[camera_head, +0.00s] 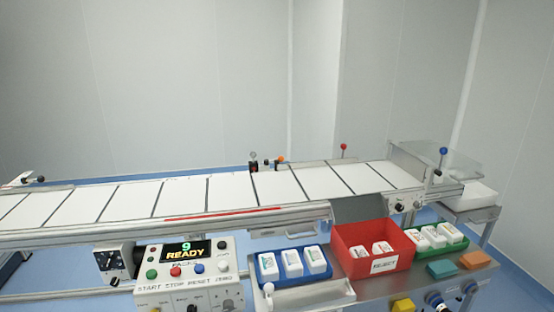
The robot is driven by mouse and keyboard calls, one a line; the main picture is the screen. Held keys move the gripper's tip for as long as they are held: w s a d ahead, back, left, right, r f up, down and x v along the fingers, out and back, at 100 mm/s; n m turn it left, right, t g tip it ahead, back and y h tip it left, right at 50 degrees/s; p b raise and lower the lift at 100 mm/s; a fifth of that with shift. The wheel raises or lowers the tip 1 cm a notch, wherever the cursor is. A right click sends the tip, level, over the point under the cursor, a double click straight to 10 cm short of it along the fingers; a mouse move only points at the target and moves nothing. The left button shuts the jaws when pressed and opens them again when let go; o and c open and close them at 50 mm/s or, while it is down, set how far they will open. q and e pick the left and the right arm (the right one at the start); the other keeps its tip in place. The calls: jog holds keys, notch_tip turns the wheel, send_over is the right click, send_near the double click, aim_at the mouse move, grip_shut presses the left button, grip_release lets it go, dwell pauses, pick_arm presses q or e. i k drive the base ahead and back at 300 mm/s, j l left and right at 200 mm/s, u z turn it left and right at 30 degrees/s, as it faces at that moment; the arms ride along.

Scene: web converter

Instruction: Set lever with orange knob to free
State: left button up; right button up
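A small orange knob (280,159) shows at the far edge of the white conveyor web, near the middle of the view. It sits beside a small dark fixture (254,165) with black parts. The lever under the knob is too small to make out, and so is any marking of its positions. Neither of my grippers is in this view.
A white conveyor web (180,198) spans the view. A control box (187,272) reads "9 READY". A red reject bin (372,243), a blue tray (290,264) and a green tray (434,236) stand in front. Red-knob (344,147) and blue-knob (444,151) levers stand right.

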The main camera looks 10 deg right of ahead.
aim_at(282, 158)
jog(key=i+l+u, duration=0.1)
jog(key=l+u, duration=0.45)
jog(key=u, duration=0.15)
jog(key=l+u, duration=0.35)
jog(key=i+j, duration=0.05)
